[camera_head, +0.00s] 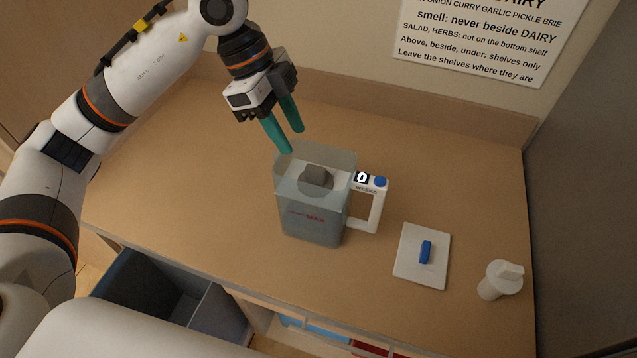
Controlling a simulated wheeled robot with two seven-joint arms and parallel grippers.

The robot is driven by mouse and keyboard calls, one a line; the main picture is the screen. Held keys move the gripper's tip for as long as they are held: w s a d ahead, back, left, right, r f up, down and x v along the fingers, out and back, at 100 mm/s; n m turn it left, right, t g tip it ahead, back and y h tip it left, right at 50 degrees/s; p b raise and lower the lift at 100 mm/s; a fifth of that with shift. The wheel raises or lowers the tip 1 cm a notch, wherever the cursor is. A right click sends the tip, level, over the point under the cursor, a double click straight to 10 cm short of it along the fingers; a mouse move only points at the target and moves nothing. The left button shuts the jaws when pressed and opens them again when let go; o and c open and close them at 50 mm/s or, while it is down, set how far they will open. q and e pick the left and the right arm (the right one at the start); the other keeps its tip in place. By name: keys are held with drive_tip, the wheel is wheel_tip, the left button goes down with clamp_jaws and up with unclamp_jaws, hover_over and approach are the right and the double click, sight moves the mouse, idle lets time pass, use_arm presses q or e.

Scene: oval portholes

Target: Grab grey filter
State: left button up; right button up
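The grey filter (316,180) sits inside the top of a clear pitcher (312,215), with a small raised grip on it. The pitcher stands upright on the wooden counter, its white handle (372,207) to the right. My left gripper (294,142) is above and behind the pitcher's back left rim. Its two teal fingers point down and are apart, with nothing between them. My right gripper is not in view.
A white lid (410,270) with a blue grip lies right of the pitcher on the counter (200,190). An open drawer with a grey bin (215,318) is below the front edge. A sign hangs on the back wall.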

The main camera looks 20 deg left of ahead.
sight(315, 167)
use_arm(q)
drive_tip(key=p+x, duration=0.1)
drive_tip(key=x, duration=0.3)
drive_tip(key=shift+d+f, duration=0.1)
drive_tip(key=shift+f, duration=0.1)
drive_tip(key=x, duration=0.1)
drive_tip(key=p+x, duration=0.1)
drive_tip(key=x, duration=0.1)
drive_tip(key=p+x, duration=0.1)
drive_tip(key=x, duration=0.1)
drive_tip(key=shift+w+d+r, duration=0.15)
drive_tip(key=shift+w+d, duration=0.15)
drive_tip(key=shift+w, duration=0.1)
drive_tip(key=shift+f, duration=0.25)
clamp_jaws()
